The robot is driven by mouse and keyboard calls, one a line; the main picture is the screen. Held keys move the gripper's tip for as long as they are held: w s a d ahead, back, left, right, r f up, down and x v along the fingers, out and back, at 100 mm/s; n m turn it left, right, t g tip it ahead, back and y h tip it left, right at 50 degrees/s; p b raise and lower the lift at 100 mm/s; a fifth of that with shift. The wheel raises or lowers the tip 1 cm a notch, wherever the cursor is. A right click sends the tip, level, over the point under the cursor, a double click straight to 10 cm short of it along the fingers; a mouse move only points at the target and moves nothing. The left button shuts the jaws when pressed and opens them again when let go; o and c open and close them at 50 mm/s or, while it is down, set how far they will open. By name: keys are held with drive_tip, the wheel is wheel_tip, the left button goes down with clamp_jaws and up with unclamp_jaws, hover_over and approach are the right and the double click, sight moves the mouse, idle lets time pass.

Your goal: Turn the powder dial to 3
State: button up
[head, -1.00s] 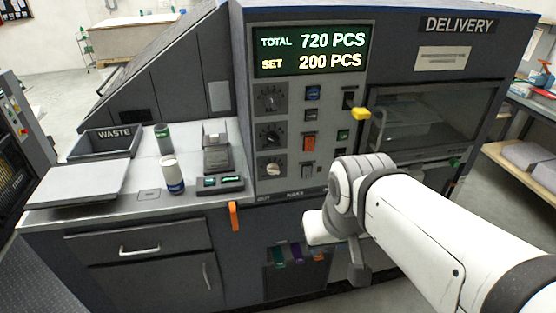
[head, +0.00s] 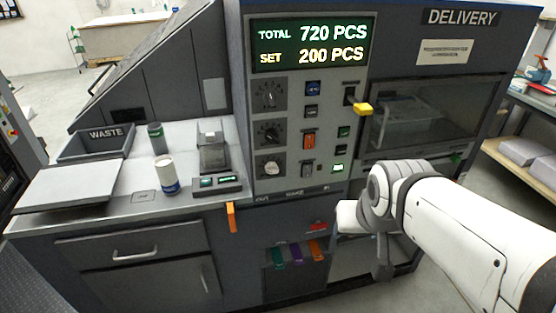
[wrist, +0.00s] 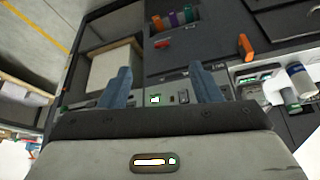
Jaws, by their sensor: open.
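Three round dials sit in a column on the left of the control panel in the head view: the top dial (head: 269,95), the middle dial (head: 269,133) and the bottom dial (head: 268,166). The top two have dark knobs; the bottom knob is pale. Their labels are too small to read, so I cannot tell which is the powder dial. My gripper (wrist: 161,88) is open and empty in the wrist view, its two blue-grey fingers apart. In the head view my arm is low and right of the dials, away from them.
A yellow-tipped lever (head: 362,109) juts out near the delivery window. An orange tab (head: 231,216) hangs at the counter edge. A white container (head: 165,174) stands on the counter.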

drive_tip(key=w+a+f+t+y+b, duration=0.1)
drive_tip(key=w+a+f+t+b, duration=0.35)
drive_tip(key=w, duration=0.45)
drive_tip(key=w+a+f+t+y+b, duration=0.1)
drive_tip(key=w+a+f+t+b, duration=0.25)
drive_tip(key=w+f+b, duration=0.45)
drive_tip(key=t+y+b, duration=0.3)
drive_tip(key=t, duration=0.1)
approach(274, 171)
drive_tip(key=w, duration=0.1)
drive_tip(key=p+x, duration=0.1)
drive_tip(key=x, duration=0.7)
drive_tip(key=shift+a+r, duration=0.1)
drive_tip(key=shift+a, duration=0.1)
drive_tip(key=shift+s, duration=0.1)
drive_tip(key=shift+c, duration=0.5)
drive_tip(key=c, duration=0.9)
